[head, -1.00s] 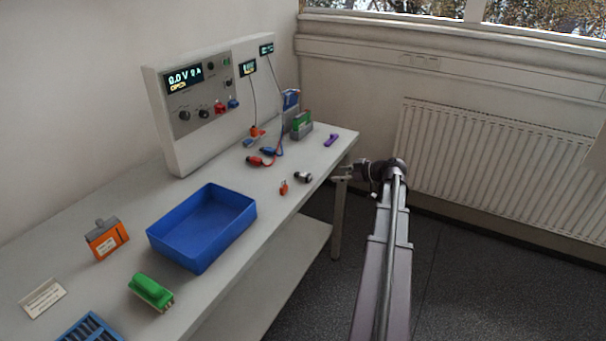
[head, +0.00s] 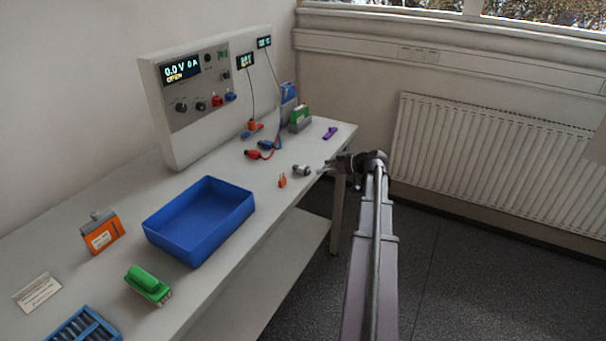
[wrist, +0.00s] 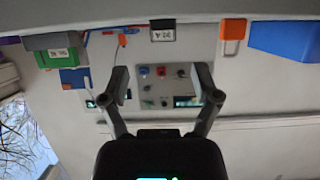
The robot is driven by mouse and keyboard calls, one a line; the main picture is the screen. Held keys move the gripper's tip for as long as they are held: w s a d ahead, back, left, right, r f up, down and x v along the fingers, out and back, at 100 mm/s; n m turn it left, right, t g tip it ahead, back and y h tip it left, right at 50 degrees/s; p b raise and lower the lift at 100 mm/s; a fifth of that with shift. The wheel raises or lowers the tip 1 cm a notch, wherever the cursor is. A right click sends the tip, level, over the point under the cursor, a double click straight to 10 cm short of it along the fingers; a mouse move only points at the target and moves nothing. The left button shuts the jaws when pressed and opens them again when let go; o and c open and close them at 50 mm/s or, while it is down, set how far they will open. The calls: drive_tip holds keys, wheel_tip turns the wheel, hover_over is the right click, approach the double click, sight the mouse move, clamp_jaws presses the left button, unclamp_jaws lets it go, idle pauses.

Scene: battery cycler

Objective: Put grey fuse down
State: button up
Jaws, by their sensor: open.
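The grey fuse (head: 302,170), a small grey and dark piece, lies on the bench near its front edge in the head view. In the wrist view it shows as a dark block with a pale label (wrist: 162,31), beyond my fingertips. My gripper (head: 323,167) is just right of the fuse in the head view, at the bench edge. In the wrist view my gripper (wrist: 161,78) has its two fingers spread with nothing held between them. The fuse looks apart from the fingers.
A small orange piece (head: 282,181) lies left of the fuse. The blue tray (head: 245,212) stands further left. Red and blue clip leads (head: 262,150), a green-and-grey block (head: 300,118) and a purple piece (head: 330,133) lie behind. The cycler panel (head: 195,95) stands against the wall.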

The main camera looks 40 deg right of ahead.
sight(306, 168)
drive_tip(key=shift+b+x, duration=0.4)
drive_tip(key=shift+x, duration=1.25)
drive_tip(key=shift+a+b+x, duration=0.2)
drive_tip(key=shift+b+x, duration=0.7)
drive_tip(key=shift+x, duration=1.7)
drive_tip(key=shift+s, duration=0.1)
drive_tip(key=shift+r, duration=0.1)
clamp_jaws()
